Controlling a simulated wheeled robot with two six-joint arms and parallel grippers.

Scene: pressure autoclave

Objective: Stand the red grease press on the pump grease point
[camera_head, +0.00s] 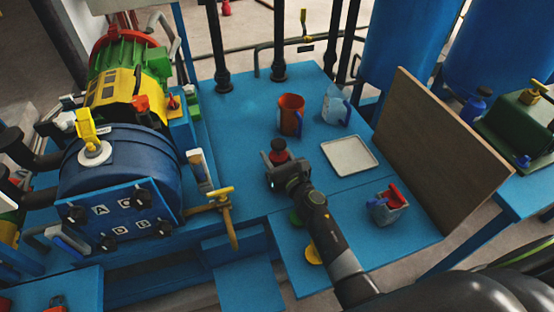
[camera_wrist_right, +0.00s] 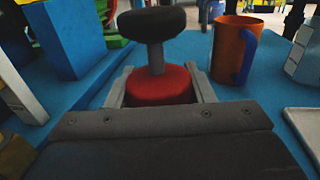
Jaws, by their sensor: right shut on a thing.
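The red grease press (camera_head: 279,152) has a red body and a dark mushroom-shaped knob. It stands upright between the fingers of my right gripper (camera_head: 278,165), over the blue bench. In the right wrist view the press (camera_wrist_right: 162,88) fills the space between the two grey fingers, which touch the sides of its red body. Its underside is hidden, so I cannot tell whether it touches the bench. The green and yellow pump (camera_head: 125,75) is at the upper left, behind the blue vessel. I cannot make out its grease point for certain. My left gripper is not in view.
An orange mug (camera_head: 290,114), a clear jug (camera_head: 336,106) and a pale tray (camera_head: 349,155) are on the blue bench (camera_head: 240,95). A yellow-handled valve (camera_head: 222,195) juts out left of my gripper.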

